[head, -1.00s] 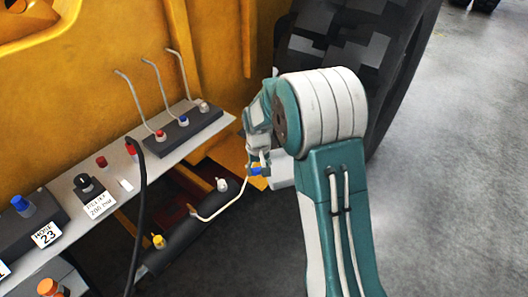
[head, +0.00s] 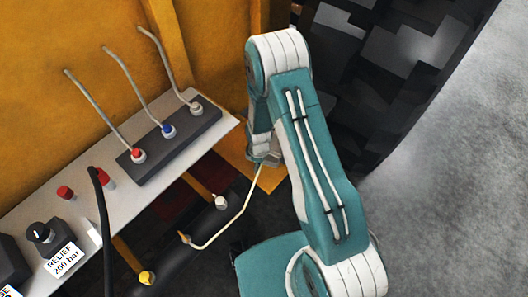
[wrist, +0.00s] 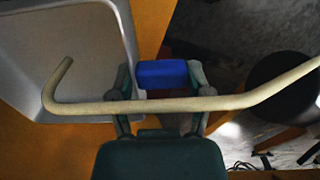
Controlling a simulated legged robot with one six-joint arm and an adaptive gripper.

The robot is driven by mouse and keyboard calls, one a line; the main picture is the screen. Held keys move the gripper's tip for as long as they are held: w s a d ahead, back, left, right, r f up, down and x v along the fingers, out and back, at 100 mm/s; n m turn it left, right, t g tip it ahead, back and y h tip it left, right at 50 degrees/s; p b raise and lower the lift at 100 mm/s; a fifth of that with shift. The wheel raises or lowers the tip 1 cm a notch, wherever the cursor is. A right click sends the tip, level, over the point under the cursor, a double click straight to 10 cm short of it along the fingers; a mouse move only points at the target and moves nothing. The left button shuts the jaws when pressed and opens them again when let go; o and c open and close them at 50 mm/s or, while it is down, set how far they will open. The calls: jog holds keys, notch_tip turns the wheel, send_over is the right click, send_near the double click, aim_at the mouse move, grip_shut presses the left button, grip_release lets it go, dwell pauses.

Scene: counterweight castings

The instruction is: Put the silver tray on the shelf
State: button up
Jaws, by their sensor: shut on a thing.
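My gripper (wrist: 162,88) is shut on a small blue block (wrist: 160,74), which sits between its two fingers. In the head view my gripper (head: 264,160) is small and partly hidden behind my arm; the blue block does not show there. A cream bent tube (wrist: 170,105) crosses the wrist view in front of the fingers; whether it joins the block is unclear. A pale grey ledge (head: 85,175) runs along the yellow machine.
The ledge carries a dark manifold (head: 175,135) with upright grey pipes, red knobs and a relief valve labelled 200 bar (head: 66,258). A black hose (head: 103,215) rises in front of it. A large tyre (head: 410,75) stands at right. Grey floor (head: 450,210) is clear beyond it.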

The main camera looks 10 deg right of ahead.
send_over(260, 181)
jog(key=f, duration=0.5)
jog(key=shift+d+f, duration=0.1)
jog(key=shift+d, duration=0.2)
jog(key=f, duration=0.5)
jog(key=shift+a+f, duration=0.1)
jog(key=shift+a, duration=0.1)
jog(key=o, duration=1.3)
jog(key=shift+d, duration=0.1)
